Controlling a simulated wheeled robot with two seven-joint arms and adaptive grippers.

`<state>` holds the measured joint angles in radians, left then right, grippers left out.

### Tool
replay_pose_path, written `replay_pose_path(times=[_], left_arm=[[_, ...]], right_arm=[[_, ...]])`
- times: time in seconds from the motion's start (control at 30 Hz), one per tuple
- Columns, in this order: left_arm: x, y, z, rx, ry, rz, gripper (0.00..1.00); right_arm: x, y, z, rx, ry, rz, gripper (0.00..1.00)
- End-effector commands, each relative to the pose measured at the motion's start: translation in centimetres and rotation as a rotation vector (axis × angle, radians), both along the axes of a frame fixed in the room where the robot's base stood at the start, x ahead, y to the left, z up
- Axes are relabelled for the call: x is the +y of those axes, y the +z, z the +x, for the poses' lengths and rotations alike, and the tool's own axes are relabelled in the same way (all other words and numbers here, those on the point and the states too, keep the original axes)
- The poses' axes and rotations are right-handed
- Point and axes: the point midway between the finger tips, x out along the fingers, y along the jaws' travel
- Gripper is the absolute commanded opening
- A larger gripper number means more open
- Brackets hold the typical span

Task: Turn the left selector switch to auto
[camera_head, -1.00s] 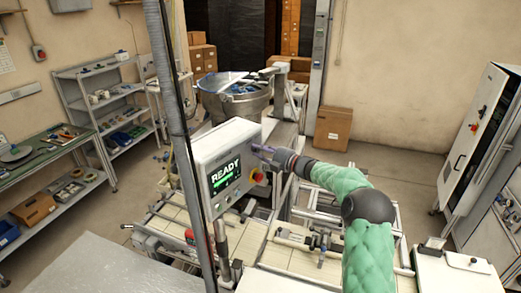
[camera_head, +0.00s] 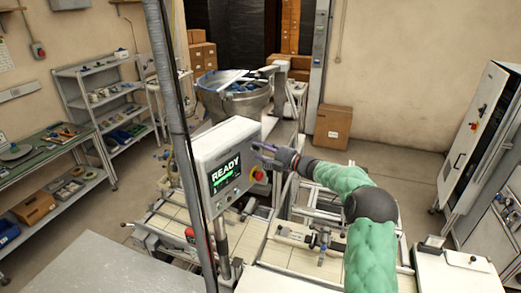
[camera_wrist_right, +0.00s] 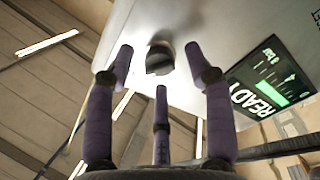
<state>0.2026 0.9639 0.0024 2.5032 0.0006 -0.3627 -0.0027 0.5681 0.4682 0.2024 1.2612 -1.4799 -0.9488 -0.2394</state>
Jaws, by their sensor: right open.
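The grey control panel (camera_head: 208,153) with a lit READY screen (camera_head: 225,172) stands at the middle of the head view. My right gripper (camera_head: 258,153) is at the panel's right part, above the red stop button (camera_head: 257,173). In the right wrist view my gripper (camera_wrist_right: 145,75) has its purple fingers spread and empty. A dark round knob (camera_wrist_right: 160,58) with a grey collar sticks out of the panel between the fingertips, apart from them. I cannot tell its setting or label. My left gripper is not in view.
Small controls (camera_head: 227,201) sit along the panel's lower edge. A grey post (camera_head: 180,120) stands in front of the panel's left side. A metal bowl (camera_head: 236,98) is behind it. A conveyor frame (camera_head: 250,240) lies below. A white cabinet (camera_head: 478,140) is at right.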

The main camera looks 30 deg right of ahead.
Motion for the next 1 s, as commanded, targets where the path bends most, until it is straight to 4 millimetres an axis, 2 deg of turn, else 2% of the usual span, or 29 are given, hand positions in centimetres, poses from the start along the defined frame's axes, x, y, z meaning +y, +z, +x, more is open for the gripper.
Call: replay_pose_path(times=[0.3,0.5,0.7,1.0], left_arm=[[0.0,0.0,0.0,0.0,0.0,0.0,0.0],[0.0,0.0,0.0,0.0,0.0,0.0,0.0],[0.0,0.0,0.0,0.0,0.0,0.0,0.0],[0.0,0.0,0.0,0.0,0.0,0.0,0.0]], right_arm=[[-2.5,0.0,-5.5,0.001,-0.005,0.0,0.53],[-3.8,0.0,-8.5,0.001,-0.003,-0.001,0.53],[-4.3,-0.1,-9.9,0.002,0.0,0.0,0.53],[-4.4,-0.1,-10.1,0.002,0.0,0.0,0.53]])
